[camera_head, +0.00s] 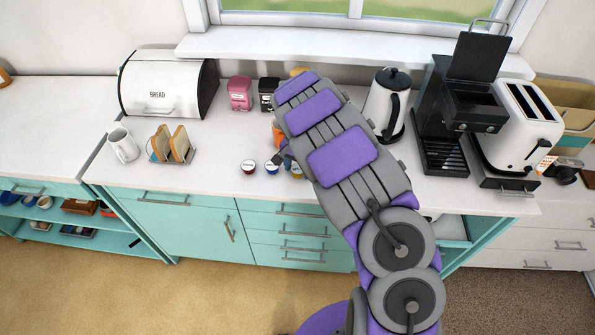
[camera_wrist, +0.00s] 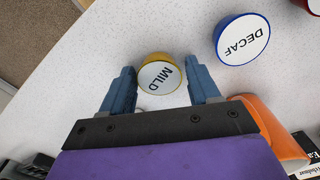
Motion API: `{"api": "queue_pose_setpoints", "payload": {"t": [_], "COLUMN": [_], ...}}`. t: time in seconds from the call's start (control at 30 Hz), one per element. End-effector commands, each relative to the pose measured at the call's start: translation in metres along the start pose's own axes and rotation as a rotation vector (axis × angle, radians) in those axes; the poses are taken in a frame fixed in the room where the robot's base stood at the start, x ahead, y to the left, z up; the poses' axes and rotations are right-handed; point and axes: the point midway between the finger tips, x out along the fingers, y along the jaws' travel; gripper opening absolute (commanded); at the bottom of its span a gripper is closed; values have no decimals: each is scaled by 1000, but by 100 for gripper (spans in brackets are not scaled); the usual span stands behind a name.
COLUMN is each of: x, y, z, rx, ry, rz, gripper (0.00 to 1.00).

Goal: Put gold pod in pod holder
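The gold pod, with a white lid marked MILD (camera_wrist: 160,76), sits on the white counter in the wrist view. In the head view the gold pod (camera_head: 297,172) is partly hidden by my arm. My gripper (camera_wrist: 160,82) is open, its two blue-grey fingers on either side of the pod near the tips. I cannot tell whether either finger touches it. In the head view my gripper is mostly hidden by my arm. The black coffee machine (camera_head: 433,113) stands at the right with its lid raised; I cannot make out its pod holder clearly.
A blue DECAF pod (camera_wrist: 242,40) and a red pod (camera_head: 248,166) are beside the gold one. An orange object (camera_wrist: 272,128) is close to my gripper. A kettle (camera_head: 380,104), toaster (camera_head: 520,130) and toast rack (camera_head: 171,146) also stand on the counter.

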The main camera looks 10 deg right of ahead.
Motion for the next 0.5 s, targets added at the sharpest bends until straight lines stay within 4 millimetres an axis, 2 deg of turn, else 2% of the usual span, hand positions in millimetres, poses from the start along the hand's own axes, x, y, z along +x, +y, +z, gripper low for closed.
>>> {"api": "queue_pose_setpoints", "payload": {"t": [0.07,0.4,0.5], "x": [0,0,0], "y": [0,0,0], "z": [0,0,0], "rx": [0,0,0], "ry": [0,0,0], "rz": [0,0,0], "gripper": [53,21,16]}}
